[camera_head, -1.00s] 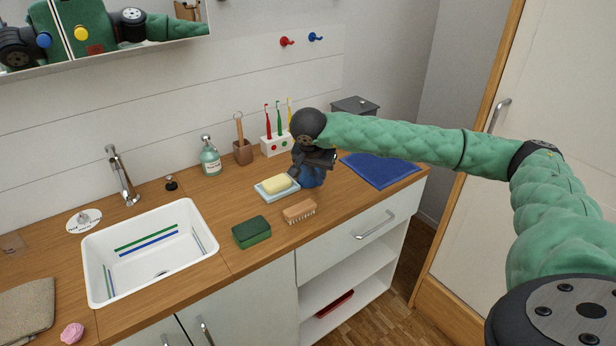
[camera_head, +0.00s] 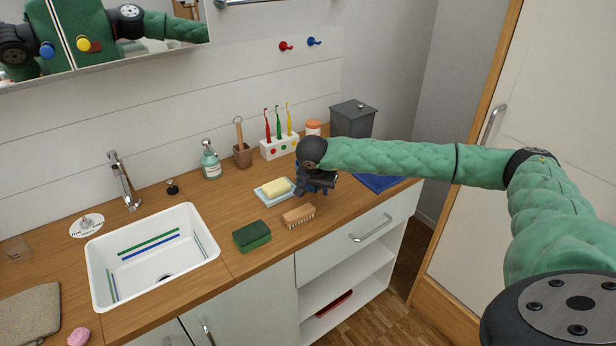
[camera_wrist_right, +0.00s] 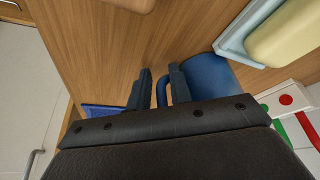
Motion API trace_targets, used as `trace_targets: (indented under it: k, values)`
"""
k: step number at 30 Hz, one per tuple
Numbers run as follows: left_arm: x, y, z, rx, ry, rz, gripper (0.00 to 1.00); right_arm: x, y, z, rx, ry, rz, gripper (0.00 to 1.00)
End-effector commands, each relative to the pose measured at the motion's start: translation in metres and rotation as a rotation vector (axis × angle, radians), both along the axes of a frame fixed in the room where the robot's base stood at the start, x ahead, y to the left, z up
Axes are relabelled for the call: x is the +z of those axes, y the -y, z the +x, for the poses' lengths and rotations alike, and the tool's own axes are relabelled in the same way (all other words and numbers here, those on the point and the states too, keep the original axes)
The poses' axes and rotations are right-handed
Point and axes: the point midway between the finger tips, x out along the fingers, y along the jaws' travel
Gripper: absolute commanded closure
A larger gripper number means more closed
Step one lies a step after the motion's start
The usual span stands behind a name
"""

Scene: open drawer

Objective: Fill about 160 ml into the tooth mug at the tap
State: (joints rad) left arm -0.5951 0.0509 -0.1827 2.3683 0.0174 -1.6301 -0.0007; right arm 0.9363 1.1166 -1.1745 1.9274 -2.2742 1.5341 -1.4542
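The blue mug (camera_wrist_right: 213,75) shows in the right wrist view, on the wooden counter beside the soap dish. My right gripper (camera_wrist_right: 160,75) is down at the mug with its fingers apart. The mug's handle lies between the fingers, with a gap to the left finger. In the head view my right gripper (camera_head: 325,184) hides most of the mug. The tap (camera_head: 124,182) stands behind the white sink (camera_head: 205,262) at the left. My left gripper is not in view.
Close by are a soap dish (camera_head: 264,196) with yellow soap, a brush (camera_head: 299,216), a green sponge (camera_head: 252,236) and a toothbrush holder (camera_head: 279,148). A blue cloth (camera_head: 380,183) lies to the right. A soap bottle (camera_head: 210,160) stands between tap and holder.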

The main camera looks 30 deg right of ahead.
Motion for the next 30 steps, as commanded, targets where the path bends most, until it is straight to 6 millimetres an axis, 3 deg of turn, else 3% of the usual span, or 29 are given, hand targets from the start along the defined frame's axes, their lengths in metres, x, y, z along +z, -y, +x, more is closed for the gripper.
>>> trace_targets:
  k: [2, 5, 20, 23, 26, 30]
  values:
    - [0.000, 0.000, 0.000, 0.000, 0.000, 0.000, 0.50, 0.000, 0.000, 0.000, 0.000, 0.000, 0.000, 0.81]
    - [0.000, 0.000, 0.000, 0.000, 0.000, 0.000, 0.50, 0.000, 0.000, 0.000, 0.000, 0.000, 0.000, 1.00]
    - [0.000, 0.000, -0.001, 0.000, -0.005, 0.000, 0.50, 0.005, 0.000, 0.001, -0.001, 0.002, -0.001, 1.00]
    - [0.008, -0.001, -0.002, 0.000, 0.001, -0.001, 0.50, 0.011, 0.000, 0.001, -0.001, 0.003, -0.002, 1.00]
    - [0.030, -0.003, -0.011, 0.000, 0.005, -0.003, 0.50, 0.018, 0.000, 0.000, 0.000, 0.003, 0.000, 1.00]
    - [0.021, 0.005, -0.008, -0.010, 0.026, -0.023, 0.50, 0.041, 0.000, 0.001, -0.001, 0.006, 0.000, 1.00]
